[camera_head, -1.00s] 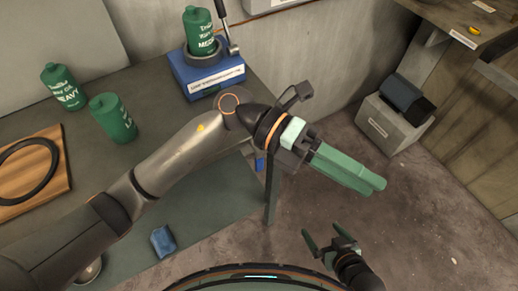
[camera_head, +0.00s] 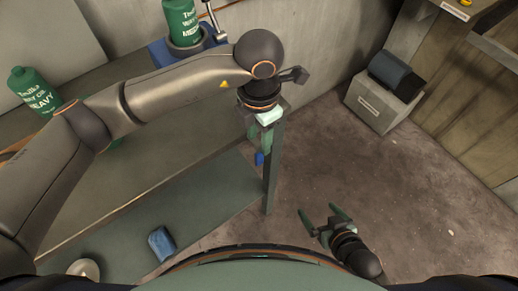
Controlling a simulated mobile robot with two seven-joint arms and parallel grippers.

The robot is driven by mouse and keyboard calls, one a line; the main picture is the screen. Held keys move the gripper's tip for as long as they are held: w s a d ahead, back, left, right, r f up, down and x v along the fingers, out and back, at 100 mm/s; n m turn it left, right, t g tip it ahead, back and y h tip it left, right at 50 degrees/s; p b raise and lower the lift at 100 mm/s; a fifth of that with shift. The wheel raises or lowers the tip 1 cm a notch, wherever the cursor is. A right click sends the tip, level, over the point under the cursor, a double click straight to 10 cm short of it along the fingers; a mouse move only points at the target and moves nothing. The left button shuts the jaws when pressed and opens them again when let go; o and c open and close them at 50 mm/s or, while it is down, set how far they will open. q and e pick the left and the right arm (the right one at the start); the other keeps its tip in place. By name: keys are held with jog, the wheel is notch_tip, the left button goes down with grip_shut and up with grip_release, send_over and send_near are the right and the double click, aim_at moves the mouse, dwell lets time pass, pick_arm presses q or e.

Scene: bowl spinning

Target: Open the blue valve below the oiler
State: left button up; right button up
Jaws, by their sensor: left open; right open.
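The oiler's blue base (camera_head: 160,54) sits at the back of the bench, largely covered by my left arm. A green bottle (camera_head: 181,22) stands in it, with a metal lever beside it. A small blue part (camera_head: 259,159), apparently the valve, shows low by the bench leg; its setting cannot be made out. My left gripper (camera_head: 259,145) is open and points down just above this blue part; whether they touch is unclear. My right gripper (camera_head: 319,211) is open and empty over the floor.
Another green bottle (camera_head: 34,90) stands on the bench at left. A blue block (camera_head: 162,243) lies on the lower shelf (camera_head: 205,210). The bench leg (camera_head: 272,170) stands close beside my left gripper. A grey box (camera_head: 380,105) is by the wall. The floor between is clear.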

aim_at(259, 152)
pick_arm(q)
notch_tip(259, 152, down, 6)
jog(key=shift+f, duration=0.2)
grip_shut()
dwell(0.4)
dwell(1.1)
